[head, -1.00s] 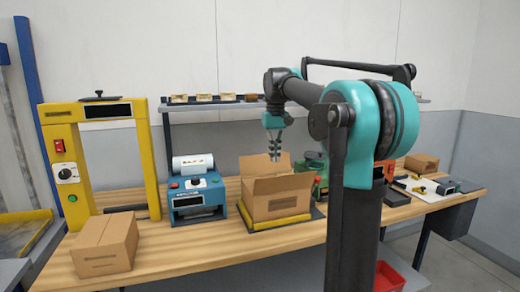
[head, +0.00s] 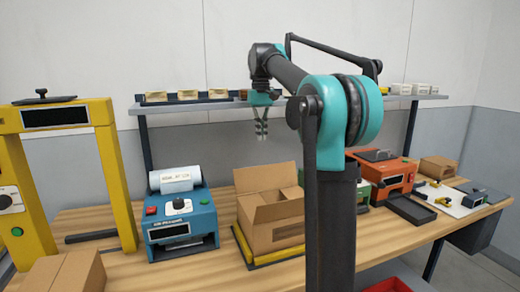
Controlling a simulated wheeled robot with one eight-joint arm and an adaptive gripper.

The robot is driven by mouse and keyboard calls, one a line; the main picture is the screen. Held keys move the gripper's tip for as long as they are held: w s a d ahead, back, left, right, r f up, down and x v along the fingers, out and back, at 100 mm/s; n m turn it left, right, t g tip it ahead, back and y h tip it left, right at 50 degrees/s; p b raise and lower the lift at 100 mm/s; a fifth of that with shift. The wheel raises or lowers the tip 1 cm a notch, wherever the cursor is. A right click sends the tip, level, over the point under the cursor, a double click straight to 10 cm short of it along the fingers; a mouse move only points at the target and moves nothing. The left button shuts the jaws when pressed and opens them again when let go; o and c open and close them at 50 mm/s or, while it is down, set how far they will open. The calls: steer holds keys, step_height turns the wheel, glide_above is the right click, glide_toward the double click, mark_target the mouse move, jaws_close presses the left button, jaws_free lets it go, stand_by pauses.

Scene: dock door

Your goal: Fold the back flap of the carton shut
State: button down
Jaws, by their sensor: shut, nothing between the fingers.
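The open brown carton (head: 276,235) sits on the bench on a low yellow-edged platform (head: 240,246). Its back flap (head: 265,177) stands up at the rear, tilted and unfolded. My arm hides the area right of the carton.
A blue label printer (head: 180,225) stands left of the carton, and a closed carton (head: 62,274) is at front left beside a yellow frame (head: 122,180). A shelf (head: 210,106) runs behind my gripper. An orange machine (head: 385,175) stands at right.

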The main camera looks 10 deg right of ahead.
glide_above(267, 177)
steer(key=w+a, duration=0.1)
steer(key=w, duration=0.2)
step_height(267, 177, down, 10)
steer(key=shift+w+a+r, duration=0.1)
steer(key=shift+a+r, duration=0.05)
steer(key=shift+r, duration=0.05)
